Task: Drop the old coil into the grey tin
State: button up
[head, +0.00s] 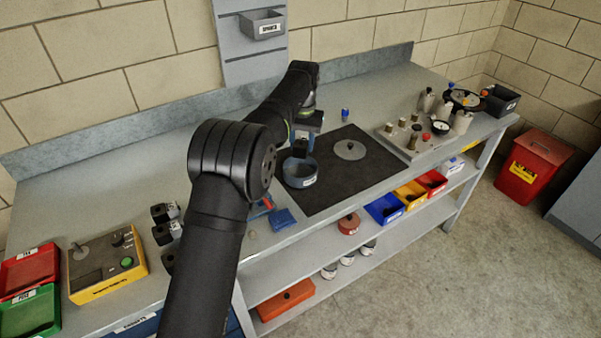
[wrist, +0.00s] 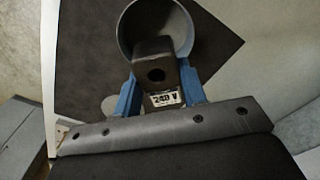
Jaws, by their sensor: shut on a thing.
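The coil (wrist: 155,62) is a dark block with a round hole and a "240 V" label. My gripper (wrist: 160,92) is shut on it, with blue fingers on both sides. The grey tin (wrist: 126,32) is round and open, and the coil overlaps its mouth in the wrist view. In the head view my gripper (head: 304,130) holds the coil (head: 300,147) over the tin (head: 300,175), which stands on the left part of the dark mat (head: 345,185). I cannot tell whether the coil's lower end is below the rim.
A grey disc with a knob (head: 350,150) lies on the mat. A plate of fittings (head: 405,145) stands to the right. Several small black blocks (head: 163,213) and a yellow control box (head: 107,262) stand left. Coloured bins (head: 385,209) sit below the bench edge.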

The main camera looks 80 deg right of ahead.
jog(key=o, duration=1.2)
jog(key=shift+c, duration=0.2)
notch_tip(320, 180, up, 12)
jog(key=shift+s, duration=0.1)
notch_tip(320, 180, down, 11)
jog(key=shift+f, duration=0.2)
jog(key=shift+r, duration=1.8)
jog(key=shift+f, duration=0.1)
